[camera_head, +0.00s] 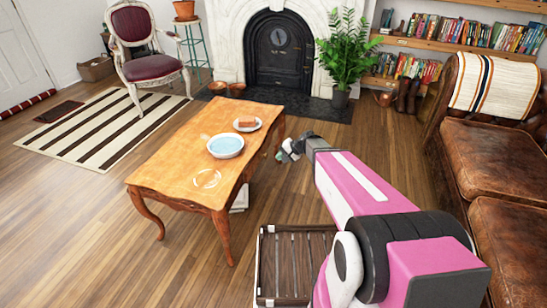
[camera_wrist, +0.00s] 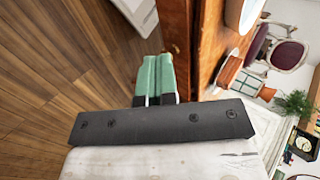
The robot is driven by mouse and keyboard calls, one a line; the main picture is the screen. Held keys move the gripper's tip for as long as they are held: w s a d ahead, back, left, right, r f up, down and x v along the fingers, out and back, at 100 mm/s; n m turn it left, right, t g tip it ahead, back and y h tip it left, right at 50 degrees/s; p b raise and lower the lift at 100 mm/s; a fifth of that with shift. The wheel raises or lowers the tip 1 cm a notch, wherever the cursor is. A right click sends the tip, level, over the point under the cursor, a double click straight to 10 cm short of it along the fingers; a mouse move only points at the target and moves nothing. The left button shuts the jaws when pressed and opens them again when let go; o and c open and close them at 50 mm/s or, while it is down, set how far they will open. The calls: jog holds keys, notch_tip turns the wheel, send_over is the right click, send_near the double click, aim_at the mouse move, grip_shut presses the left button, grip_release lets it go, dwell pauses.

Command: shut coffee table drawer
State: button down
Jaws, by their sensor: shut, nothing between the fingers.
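The wooden coffee table (camera_head: 172,163) stands left of centre in the head view, with curved legs. Its side nearest my arm is mostly turned away there, so the drawer's front and how far it is open cannot be made out. My gripper (camera_head: 290,150) is beside the table's right side, near its far end. In the wrist view the green fingertips of my gripper (camera_wrist: 158,62) are together and empty. They are close to the reddish-brown side of the table (camera_wrist: 178,28); whether they touch it is unclear.
A bowl (camera_head: 225,145) and a plate (camera_head: 256,126) with a brown block (camera_head: 246,122) are on the tabletop. A leather sofa (camera_head: 492,160) stands right, a potted plant (camera_head: 345,55) behind.

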aim_at(255, 163)
jog(key=x, duration=0.3)
jog(key=a+r+x, duration=0.1)
jog(key=x, duration=0.7)
jog(key=shift+w+a+r, duration=0.1)
jog(key=shift+w+a, duration=0.2)
jog(key=shift+a, duration=0.05)
jog(key=shift+w+a, duration=0.1)
jog(key=shift+a, duration=0.3)
